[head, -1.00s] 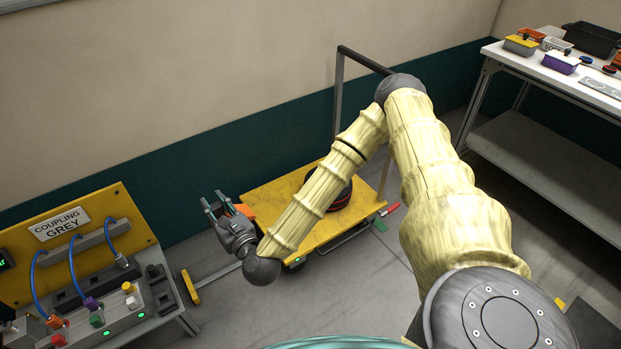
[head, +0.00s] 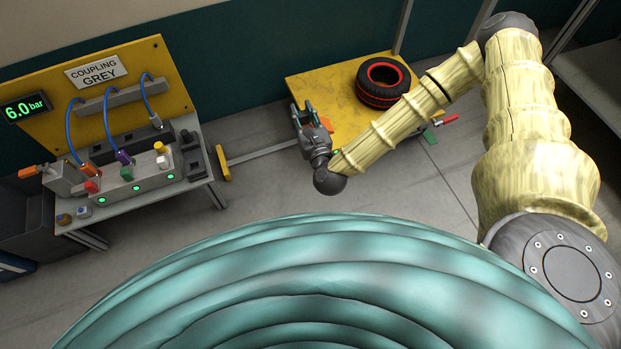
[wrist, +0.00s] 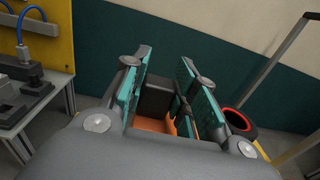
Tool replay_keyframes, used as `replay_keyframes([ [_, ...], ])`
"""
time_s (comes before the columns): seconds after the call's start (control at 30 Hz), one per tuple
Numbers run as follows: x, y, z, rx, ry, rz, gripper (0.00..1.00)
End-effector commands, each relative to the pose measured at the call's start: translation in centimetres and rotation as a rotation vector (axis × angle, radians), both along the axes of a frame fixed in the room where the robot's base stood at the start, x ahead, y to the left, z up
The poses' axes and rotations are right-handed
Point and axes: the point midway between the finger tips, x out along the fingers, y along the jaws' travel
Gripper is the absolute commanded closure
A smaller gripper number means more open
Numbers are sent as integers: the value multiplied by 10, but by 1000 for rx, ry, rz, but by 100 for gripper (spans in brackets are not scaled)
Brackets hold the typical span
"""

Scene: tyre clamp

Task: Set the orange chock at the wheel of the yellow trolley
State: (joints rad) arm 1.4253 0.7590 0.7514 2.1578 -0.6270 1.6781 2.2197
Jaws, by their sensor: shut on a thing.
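The yellow trolley (head: 322,82) stands near the wall in the head view, with a black, red-ringed tyre (head: 383,82) on its deck. The tyre and a strip of the deck also show at the right of the wrist view. My gripper (head: 303,110) is at the trolley's front left edge, covering part of it. In the wrist view my gripper (wrist: 172,90) has its teal-padded fingers around the orange chock (wrist: 155,125). A dark block (wrist: 157,97) also shows between the fingers. Only a sliver of orange shows in the head view. The trolley's wheel near my gripper is hidden.
A coupling bench (head: 130,185) with a yellow panel, blue hoses and plugs stands at the left. A green wedge (head: 430,134) and red handle (head: 447,120) are at the trolley's right.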

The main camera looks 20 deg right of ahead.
Motion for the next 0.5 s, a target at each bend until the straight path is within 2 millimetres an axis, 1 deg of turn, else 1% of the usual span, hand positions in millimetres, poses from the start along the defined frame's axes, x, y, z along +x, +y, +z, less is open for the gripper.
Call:
replay_keyframes([
  [0.03, -1, -1, -26, -1, 0, 0, 100],
  [0.5, -11, -13, -167, -2, 1, 2, 100],
])
